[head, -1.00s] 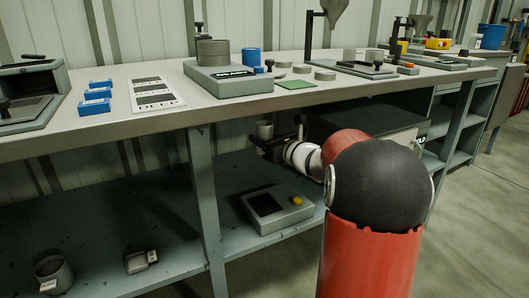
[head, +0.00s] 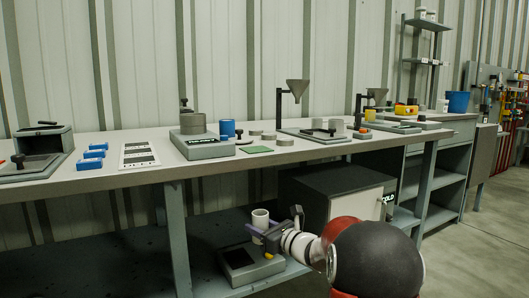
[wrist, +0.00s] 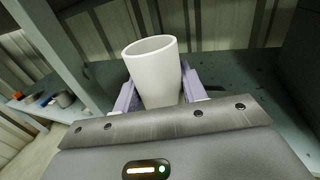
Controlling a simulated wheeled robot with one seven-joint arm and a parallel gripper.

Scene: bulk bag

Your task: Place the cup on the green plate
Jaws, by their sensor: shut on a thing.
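The light grey-white cup (head: 260,219) is held upright, mouth up, in my gripper (head: 262,233), in the space below the bench top. In the wrist view the cup (wrist: 154,75) stands tall between the two pale lavender fingers (wrist: 160,97), which close on its sides. It appears empty, though its bottom is hidden. The green plate (head: 257,149) is a thin flat square lying on the bench top near its front edge, above the cup in the head view. Nothing lies on the plate.
The bench top (head: 225,163) overhangs the gripper. A scale with grey weights (head: 200,146), a blue cup (head: 227,128) and grey discs (head: 284,141) surround the plate. A grey device (head: 250,265) sits on the lower shelf, and a dark cabinet (head: 340,190) stands to the right.

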